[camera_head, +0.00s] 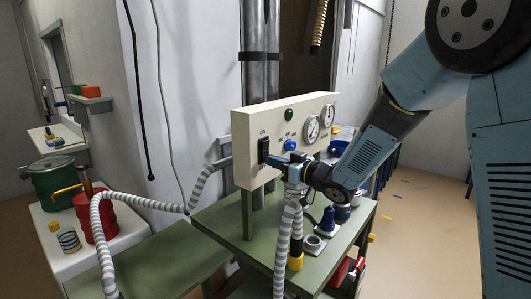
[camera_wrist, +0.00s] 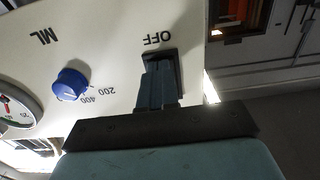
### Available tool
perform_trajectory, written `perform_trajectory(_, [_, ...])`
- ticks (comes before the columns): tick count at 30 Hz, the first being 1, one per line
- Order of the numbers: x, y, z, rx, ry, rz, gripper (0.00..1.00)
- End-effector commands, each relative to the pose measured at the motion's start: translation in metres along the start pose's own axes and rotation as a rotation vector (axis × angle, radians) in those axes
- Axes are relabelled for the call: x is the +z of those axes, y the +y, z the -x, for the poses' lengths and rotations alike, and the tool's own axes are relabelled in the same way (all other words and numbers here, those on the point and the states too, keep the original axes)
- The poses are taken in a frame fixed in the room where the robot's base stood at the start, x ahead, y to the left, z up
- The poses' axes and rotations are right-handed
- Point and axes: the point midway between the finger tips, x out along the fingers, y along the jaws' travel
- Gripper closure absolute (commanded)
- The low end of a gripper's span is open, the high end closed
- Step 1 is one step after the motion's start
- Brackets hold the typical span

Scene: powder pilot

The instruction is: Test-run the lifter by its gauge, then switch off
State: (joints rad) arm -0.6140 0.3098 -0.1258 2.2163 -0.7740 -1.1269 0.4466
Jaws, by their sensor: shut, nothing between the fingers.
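A cream control panel (camera_head: 246,125) stands over the green bench. In the wrist view, the fingers (camera_wrist: 158,76) cover most of the switch beside the upside-down word OFF; contact is not clear. The blue knob (camera_wrist: 70,84) sits near 200 and 400. A gauge (camera_wrist: 14,108) is cut off at the left. Switch position is unclear.
Ribbed grey hoses (camera_head: 98,225) loop across the front. Blue and grey fittings (camera_head: 327,220) stand on the green bench (camera_head: 212,222) below my wrist. A red can (camera_head: 95,212) and a green drum (camera_head: 57,175) stand at left.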

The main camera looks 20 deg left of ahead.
Motion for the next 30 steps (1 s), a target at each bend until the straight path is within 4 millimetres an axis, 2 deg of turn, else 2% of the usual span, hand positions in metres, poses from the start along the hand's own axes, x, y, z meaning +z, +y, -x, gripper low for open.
perform_trajectory(10, [0.0,0.001,0.001,0.001,0.0,0.0,1.0])
perform_trajectory(22, [0.0,0.001,0.031,0.002,0.0,0.0,1.0])
perform_trajectory(30, [0.0,0.001,0.043,0.001,0.001,0.001,1.0])
